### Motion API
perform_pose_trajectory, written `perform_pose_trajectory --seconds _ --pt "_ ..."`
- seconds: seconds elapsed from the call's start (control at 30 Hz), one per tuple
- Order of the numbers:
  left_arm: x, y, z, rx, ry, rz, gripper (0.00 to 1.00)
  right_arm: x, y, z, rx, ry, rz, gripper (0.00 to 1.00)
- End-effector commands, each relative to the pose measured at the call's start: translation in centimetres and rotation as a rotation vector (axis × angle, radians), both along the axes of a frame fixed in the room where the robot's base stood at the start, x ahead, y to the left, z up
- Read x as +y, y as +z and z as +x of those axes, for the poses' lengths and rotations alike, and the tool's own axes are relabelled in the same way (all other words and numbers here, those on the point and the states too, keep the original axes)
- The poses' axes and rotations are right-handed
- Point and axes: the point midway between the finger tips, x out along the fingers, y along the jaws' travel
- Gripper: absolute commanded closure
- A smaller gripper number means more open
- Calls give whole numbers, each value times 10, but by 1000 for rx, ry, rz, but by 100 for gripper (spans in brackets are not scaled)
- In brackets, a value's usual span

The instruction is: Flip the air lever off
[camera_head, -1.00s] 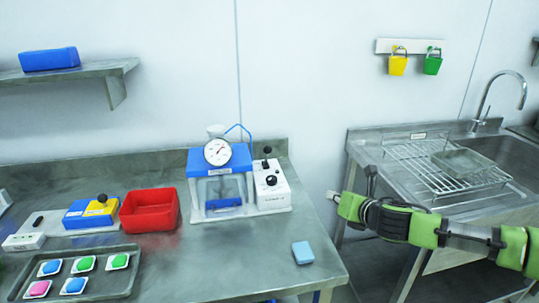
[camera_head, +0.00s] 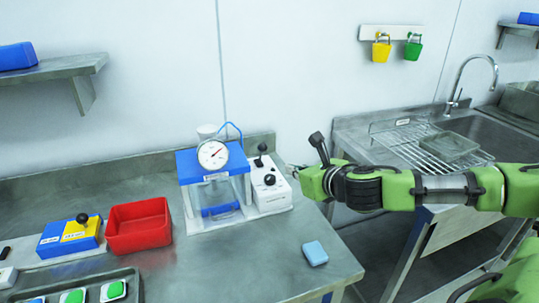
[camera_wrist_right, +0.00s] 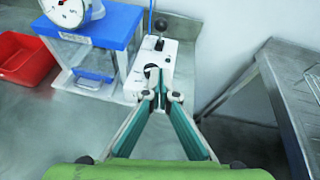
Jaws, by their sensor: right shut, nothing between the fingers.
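The air lever (camera_head: 261,150) is a short dark stick with a black ball on top of a white control box (camera_head: 268,190). In the right wrist view the lever (camera_wrist_right: 160,30) stands near the top middle, looking roughly upright. A black round knob sits below it on the box. My right gripper (camera_head: 291,168) is shut and empty, just right of the box. In the wrist view its fingertips (camera_wrist_right: 162,90) meet in front of the box's near end, nearer than the lever, and overlap it in the picture; I cannot tell if they touch it. My left gripper is out of view.
A blue-topped stand with a round gauge (camera_head: 213,154) is directly left of the box. A red bin (camera_head: 138,228) is farther left. A light blue block (camera_head: 315,253) lies on the bench front. A sink with a wire rack (camera_head: 420,150) is at right, across a gap.

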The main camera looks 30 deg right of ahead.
Motion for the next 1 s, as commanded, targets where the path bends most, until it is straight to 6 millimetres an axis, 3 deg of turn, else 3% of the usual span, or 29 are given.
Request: perform_pose_trajectory --seconds 0.3,0.77,0.8,1.0 --pt "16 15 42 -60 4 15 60 -3 -10 30 -2 -2 8 100" --pt "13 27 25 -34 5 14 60 -8 -37 91 0 0 5 100" --pt "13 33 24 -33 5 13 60 -10 -29 98 -4 -1 6 100" --pt "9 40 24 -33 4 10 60 -11 -23 119 -1 -1 3 100"
